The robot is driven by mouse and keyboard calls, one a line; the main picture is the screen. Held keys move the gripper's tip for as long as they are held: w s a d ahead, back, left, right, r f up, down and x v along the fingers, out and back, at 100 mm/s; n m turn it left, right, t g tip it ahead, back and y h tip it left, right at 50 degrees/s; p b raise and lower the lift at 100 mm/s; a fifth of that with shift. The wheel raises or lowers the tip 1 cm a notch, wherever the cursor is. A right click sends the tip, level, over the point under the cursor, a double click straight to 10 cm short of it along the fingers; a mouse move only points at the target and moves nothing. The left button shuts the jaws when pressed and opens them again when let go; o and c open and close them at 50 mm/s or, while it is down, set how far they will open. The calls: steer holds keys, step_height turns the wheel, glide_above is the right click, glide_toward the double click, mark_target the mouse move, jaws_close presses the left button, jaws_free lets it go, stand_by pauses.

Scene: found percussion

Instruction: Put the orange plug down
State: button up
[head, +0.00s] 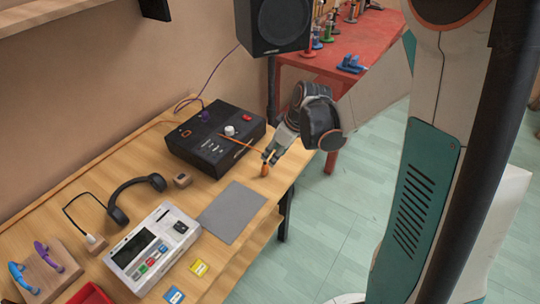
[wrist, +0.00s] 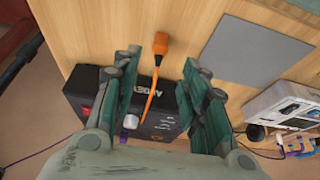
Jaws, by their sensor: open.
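The orange plug (head: 265,170) is at the table's right edge area in the head view, just below my gripper (head: 270,156). In the wrist view the orange plug (wrist: 160,43) shows against bare wood. Its orange cord runs back between my fingers over the black box. My gripper (wrist: 160,62) is open, with one finger on each side of the plug and cord and a visible gap on both sides. Whether the plug's underside touches the table cannot be told for certain.
The black box (head: 212,148) with knobs stands behind the plug. A grey mat (head: 232,212) lies in front, with bare wood around it. A white card terminal (head: 145,262), black headphones (head: 118,213) and a small wooden block (head: 183,180) are further left. A speaker (head: 275,22) stands behind.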

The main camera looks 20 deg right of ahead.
steer(key=shift+p+v, duration=0.4)
steer(key=shift+v, duration=1.45)
